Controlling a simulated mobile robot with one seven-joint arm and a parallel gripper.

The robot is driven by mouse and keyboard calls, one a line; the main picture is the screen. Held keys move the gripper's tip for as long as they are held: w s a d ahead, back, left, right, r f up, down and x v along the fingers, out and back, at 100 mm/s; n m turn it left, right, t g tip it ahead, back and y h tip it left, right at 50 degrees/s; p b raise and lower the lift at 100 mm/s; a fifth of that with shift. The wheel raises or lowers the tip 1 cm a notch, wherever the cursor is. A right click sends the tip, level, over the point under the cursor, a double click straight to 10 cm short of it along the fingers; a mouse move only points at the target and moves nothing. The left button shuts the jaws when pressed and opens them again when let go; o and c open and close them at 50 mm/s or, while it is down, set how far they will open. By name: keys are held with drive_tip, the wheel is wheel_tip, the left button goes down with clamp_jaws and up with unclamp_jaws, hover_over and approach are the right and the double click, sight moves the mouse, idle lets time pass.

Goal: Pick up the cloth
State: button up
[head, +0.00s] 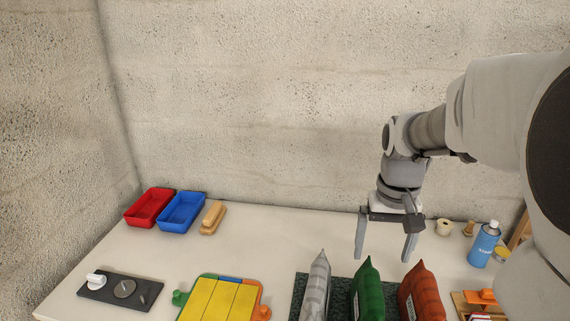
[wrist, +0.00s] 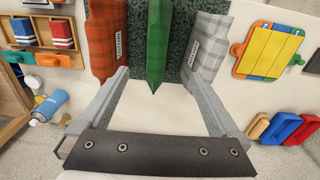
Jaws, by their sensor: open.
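Three upright checked fabric-like pieces stand in a row: grey (head: 316,285), green (head: 367,290) and orange-red (head: 422,292). They also show in the wrist view as grey (wrist: 208,45), green (wrist: 158,45) and orange-red (wrist: 104,40). Two folded striped pieces, red (wrist: 62,35) and blue (wrist: 22,32), lie at the upper left of the wrist view. I cannot tell for certain which thing is the cloth. My gripper (head: 384,256) is open and empty, pointing down above and behind the row. Its fingers (wrist: 157,75) are spread wide in the wrist view.
The row stands on a dark green mat (head: 299,300). Red (head: 150,207) and blue (head: 181,212) bins and a wooden brush (head: 212,218) are at the back left. A blue spray can (head: 484,245) stands right.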

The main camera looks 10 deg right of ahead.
sight(374, 290)
drive_tip(key=f, duration=0.7)
drive_tip(key=f+b, duration=0.1)
drive_tip(key=f, duration=0.3)
drive_tip(key=shift+w+d, duration=0.25)
drive_tip(key=shift+d, duration=0.1)
drive_tip(key=shift+w+d+f, duration=0.1)
drive_tip(key=shift+w+f, duration=0.05)
drive_tip(key=shift+f, duration=1.3)
drive_tip(key=shift+w+d+f, duration=0.1)
drive_tip(key=shift+w+f, duration=0.05)
drive_tip(key=shift+f, duration=1.3)
drive_tip(key=c, duration=1.5)
drive_tip(key=shift+o, duration=0.2)
drive_tip(key=shift+r, duration=0.1)
